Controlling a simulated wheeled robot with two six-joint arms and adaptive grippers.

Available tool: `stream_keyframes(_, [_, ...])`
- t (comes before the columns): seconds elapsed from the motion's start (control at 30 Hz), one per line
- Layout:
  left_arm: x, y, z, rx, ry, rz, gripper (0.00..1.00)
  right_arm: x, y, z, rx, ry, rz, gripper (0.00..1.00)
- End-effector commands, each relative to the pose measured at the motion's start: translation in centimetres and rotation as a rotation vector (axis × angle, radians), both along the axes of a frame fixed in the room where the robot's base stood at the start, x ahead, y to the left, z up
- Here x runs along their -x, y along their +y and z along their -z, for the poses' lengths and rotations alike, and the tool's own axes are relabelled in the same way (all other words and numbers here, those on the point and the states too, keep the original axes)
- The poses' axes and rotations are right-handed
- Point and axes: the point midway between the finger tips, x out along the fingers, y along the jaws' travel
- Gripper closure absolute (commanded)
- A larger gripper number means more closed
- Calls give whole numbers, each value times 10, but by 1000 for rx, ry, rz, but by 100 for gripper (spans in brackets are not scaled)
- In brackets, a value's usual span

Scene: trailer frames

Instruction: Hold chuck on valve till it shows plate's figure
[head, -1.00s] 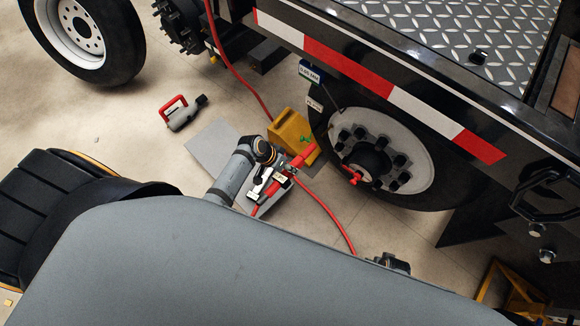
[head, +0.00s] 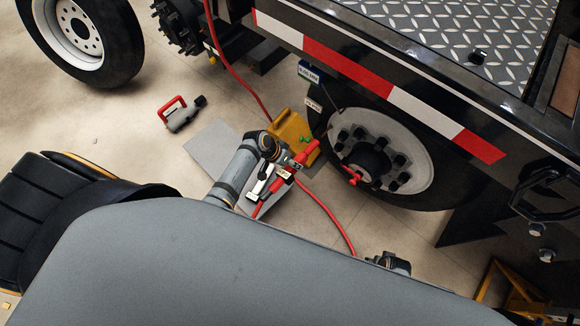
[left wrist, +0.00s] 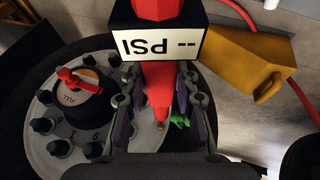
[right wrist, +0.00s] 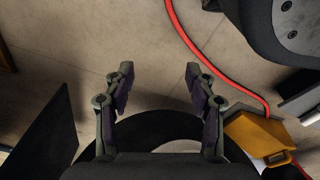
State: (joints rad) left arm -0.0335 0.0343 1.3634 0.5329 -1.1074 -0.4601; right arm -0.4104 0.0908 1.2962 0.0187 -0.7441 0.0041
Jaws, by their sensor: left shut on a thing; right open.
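My left gripper (head: 284,172) is shut on the red inflator chuck (head: 302,159), beside the trailer wheel (head: 412,150). In the left wrist view the chuck (left wrist: 158,84) runs between the fingers (left wrist: 160,105). Its white display (left wrist: 157,45) shows upside down and reads "-- PSI". A small brass tip (left wrist: 161,126) shows at its end, near a green piece (left wrist: 180,121). I cannot make out the valve or whether the tip touches it. A blue-topped plate (head: 308,73) hangs above the wheel; its figure is too small to read. My right gripper (right wrist: 155,88) is open and empty.
A yellow wheel chock (head: 290,131) stands left of the wheel. A red hose (head: 330,213) trails across the floor. A red-handled tool (head: 181,113) lies by a grey mat (head: 212,144). The striped trailer edge (head: 375,78) overhangs the wheel.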

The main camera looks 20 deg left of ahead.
Motion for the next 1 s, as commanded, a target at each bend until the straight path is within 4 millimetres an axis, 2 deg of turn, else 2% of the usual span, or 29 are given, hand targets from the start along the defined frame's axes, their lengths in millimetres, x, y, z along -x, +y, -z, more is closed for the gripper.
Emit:
stream_keyframes(0.4, [-21, -8, -1, 1, -2, 1, 100, -10, 4, -12, -7, 4, 0, 44])
stream_keyframes(1.0, [-23, -9, -1, 1, -2, 1, 100, -11, 5, -14, -8, 4, 1, 44])
